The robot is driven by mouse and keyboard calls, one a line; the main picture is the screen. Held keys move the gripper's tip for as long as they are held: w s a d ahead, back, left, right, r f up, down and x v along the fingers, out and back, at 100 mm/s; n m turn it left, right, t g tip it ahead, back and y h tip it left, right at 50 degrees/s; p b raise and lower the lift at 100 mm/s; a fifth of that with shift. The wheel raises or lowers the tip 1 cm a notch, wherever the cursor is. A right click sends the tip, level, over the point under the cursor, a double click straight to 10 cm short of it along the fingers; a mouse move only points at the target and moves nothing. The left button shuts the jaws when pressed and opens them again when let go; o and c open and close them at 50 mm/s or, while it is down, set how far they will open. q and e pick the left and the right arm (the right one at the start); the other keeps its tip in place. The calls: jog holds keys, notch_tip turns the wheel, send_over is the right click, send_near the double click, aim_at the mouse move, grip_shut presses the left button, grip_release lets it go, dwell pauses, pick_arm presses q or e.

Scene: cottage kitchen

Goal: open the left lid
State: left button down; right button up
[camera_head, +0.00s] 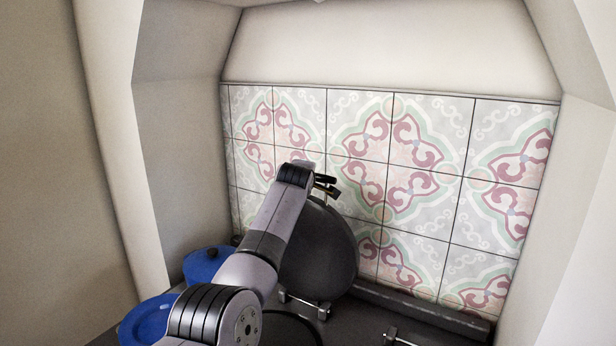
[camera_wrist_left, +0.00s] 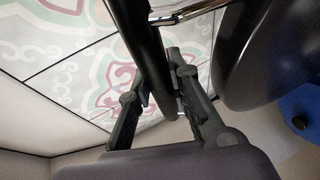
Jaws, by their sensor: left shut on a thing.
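The left lid (camera_head: 322,250) is a dark round disc, raised and standing steeply on its hinge (camera_head: 303,303) in front of the tiled wall. My left arm reaches across it, and my left gripper (camera_head: 326,186) is at its upper edge. In the left wrist view, the gripper's fingers (camera_wrist_left: 160,80) are closed around the dark bar of the lid handle (camera_wrist_left: 148,42). The lid's dark face (camera_wrist_left: 262,50) shows to the right of the fingers there. Part of the lid is hidden behind my arm in the head view. My right gripper is not in view.
A blue lidded pot (camera_head: 206,263) and another blue piece of cookware (camera_head: 148,320) stand left of my arm. A second metal bracket (camera_head: 400,338) is at the lower right. The tiled wall (camera_head: 430,170) is close behind the lid. Alcove walls flank both sides.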

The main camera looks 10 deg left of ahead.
pick_arm(q)
jog(key=shift+f, duration=0.1)
jog(key=c, duration=1.9)
grip_release()
jog(key=shift+c, duration=0.2)
jog(key=o, duration=0.5)
jog(key=shift+a, duration=0.15)
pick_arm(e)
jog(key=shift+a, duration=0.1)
pick_arm(q)
jog(key=shift+v, duration=0.75)
jog(key=v, duration=0.6)
